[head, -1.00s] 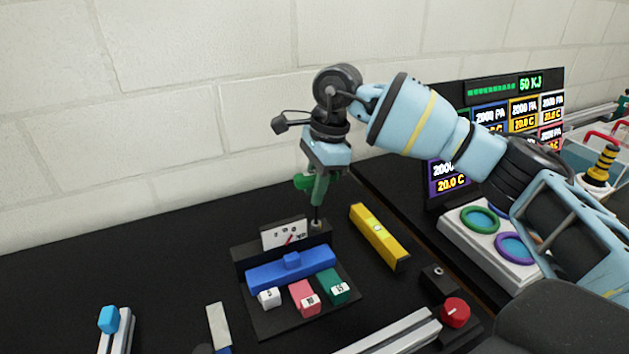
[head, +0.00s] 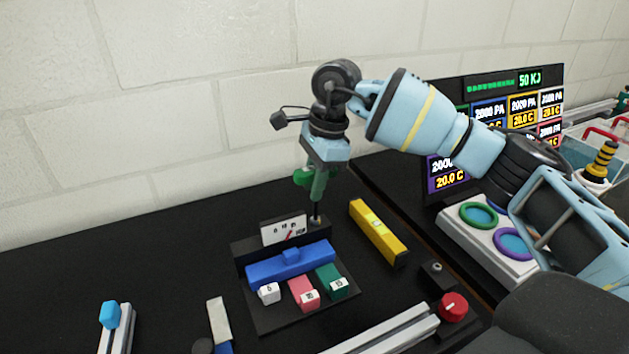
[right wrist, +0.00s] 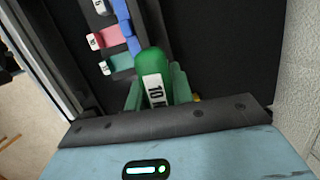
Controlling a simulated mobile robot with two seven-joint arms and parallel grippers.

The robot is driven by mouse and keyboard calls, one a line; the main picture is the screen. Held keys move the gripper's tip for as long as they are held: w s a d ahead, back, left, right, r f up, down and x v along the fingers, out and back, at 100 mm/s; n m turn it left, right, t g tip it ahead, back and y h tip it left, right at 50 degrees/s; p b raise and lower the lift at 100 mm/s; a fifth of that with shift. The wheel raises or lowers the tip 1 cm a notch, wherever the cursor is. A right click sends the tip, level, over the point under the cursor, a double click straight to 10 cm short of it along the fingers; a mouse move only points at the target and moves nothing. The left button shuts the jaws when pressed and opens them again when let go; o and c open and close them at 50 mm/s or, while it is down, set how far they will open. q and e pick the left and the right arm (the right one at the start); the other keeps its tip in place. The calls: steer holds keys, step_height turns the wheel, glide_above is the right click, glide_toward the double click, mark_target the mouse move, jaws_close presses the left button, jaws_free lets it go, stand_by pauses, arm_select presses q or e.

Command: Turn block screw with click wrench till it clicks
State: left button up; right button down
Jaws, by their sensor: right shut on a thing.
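My right gripper (head: 317,180) is shut on the green click wrench (right wrist: 152,66), whose white label reads 10. The wrench points down in the head view, and its thin dark shaft reaches the small socket (head: 316,221) at the back right of the gauge fixture (head: 262,325). Whether the tip is seated there is too small to tell. A small black block with a screw head on top (head: 437,268) stands to the right, apart from the wrench. My left gripper is not in view.
The fixture carries a dial (head: 283,230), a blue bar (head: 290,264) and white, red and green numbered tabs. A yellow level (head: 378,232) lies close on the right. A red knob (head: 453,307) and a metal rail (head: 385,331) are in front.

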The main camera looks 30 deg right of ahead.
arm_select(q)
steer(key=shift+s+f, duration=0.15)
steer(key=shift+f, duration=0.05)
arm_select(e)
steer(key=shift+f, duration=0.65)
stand_by(0.8)
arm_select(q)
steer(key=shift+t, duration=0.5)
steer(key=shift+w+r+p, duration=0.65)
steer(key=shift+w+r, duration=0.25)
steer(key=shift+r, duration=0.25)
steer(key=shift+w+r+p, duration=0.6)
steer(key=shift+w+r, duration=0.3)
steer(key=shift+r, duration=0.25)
arm_select(e)
steer(key=shift+f+m+t, duration=0.15)
steer(key=shift+m+t, duration=0.35)
steer(key=shift+m, duration=1.8)
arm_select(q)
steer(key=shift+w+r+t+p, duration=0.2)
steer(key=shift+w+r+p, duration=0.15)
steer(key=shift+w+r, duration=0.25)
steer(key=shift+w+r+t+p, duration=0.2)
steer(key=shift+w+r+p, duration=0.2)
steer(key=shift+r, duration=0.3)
arm_select(e)
steer(key=shift+m+h, duration=0.3)
steer(key=shift+m, duration=0.8)
steer(key=shift+m, duration=0.4)
